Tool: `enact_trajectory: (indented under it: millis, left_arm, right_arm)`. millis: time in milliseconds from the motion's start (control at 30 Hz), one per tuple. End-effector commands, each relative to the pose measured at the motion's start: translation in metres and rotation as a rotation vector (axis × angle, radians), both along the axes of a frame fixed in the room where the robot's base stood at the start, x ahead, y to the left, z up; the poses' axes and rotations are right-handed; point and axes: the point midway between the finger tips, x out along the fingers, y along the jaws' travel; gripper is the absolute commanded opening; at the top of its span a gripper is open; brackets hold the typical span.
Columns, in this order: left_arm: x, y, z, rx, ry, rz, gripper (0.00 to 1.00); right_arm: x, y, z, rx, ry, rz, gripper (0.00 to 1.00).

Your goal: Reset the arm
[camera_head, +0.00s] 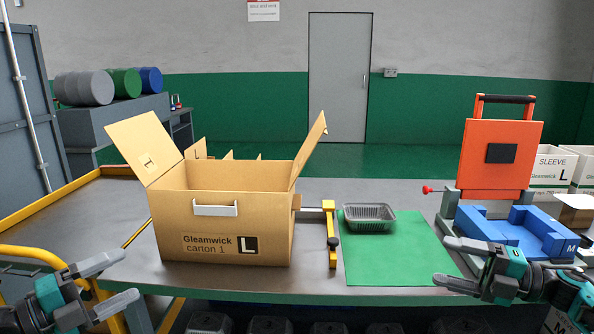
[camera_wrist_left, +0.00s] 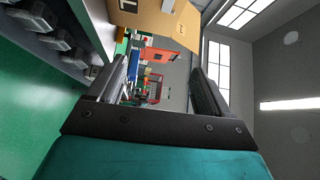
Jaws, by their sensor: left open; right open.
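My left gripper (camera_head: 118,283) is at the lower left in the head view, in front of the table's left front edge. Its two fingers are spread, with nothing between them. In the left wrist view the left gripper (camera_wrist_left: 160,90) shows its fingers apart, with the room seen between them. My right gripper (camera_head: 452,264) is at the lower right in the head view, beside the front right part of the green mat (camera_head: 400,262). Its fingers are apart and hold nothing. A foil tray (camera_head: 369,217) sits on the back of the mat, apart from both grippers.
An open carton (camera_head: 175,225) stands on the table (camera_head: 70,225), right of my left gripper. A yellow stop (camera_head: 331,240) lies beside the mat. A blue fixture (camera_head: 520,235) and an orange press (camera_head: 500,165) stand behind my right gripper. White sleeve boxes (camera_head: 548,165) are at the far right.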

Motion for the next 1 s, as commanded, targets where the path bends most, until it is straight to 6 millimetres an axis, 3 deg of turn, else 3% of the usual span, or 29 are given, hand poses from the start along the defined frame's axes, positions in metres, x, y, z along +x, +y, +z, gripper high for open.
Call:
enact_trajectory:
  millis: [33,100,267,467,567,700,900,1000]
  left_arm:
    - [-0.004,-0.008,-0.014,-0.063,0.033,0.021,0.79]
    - [-0.007,-0.014,-0.026,-0.138,0.07,0.062,0.79]
    - [-0.019,-0.027,-0.062,-0.33,0.188,0.177,0.79]
    - [-0.052,-0.048,-0.129,-0.619,0.434,0.391,0.79]
    - [-0.077,-0.062,-0.166,-0.757,0.588,0.511,0.79]
    - [-0.12,-0.087,-0.213,-0.922,0.815,0.668,0.79]
    - [-0.17,-0.119,-0.252,-1.064,1.059,0.816,0.79]
    - [-0.183,-0.128,-0.259,-1.094,1.12,0.847,0.79]
  right_arm:
    - [-0.004,0.019,-0.017,0.055,0.038,-0.015,0.75]
    - [-0.005,0.034,-0.029,0.126,0.078,-0.063,0.75]
    - [-0.016,0.066,-0.063,0.303,0.212,-0.202,0.75]
    - [-0.05,0.093,-0.124,0.566,0.516,-0.477,0.75]
    - [-0.08,0.099,-0.16,0.682,0.715,-0.642,0.75]
    - [-0.135,0.103,-0.209,0.802,1.006,-0.869,0.75]
    - [-0.206,0.107,-0.252,0.878,1.322,-1.095,0.75]
    - [-0.225,0.108,-0.26,0.889,1.398,-1.146,0.75]
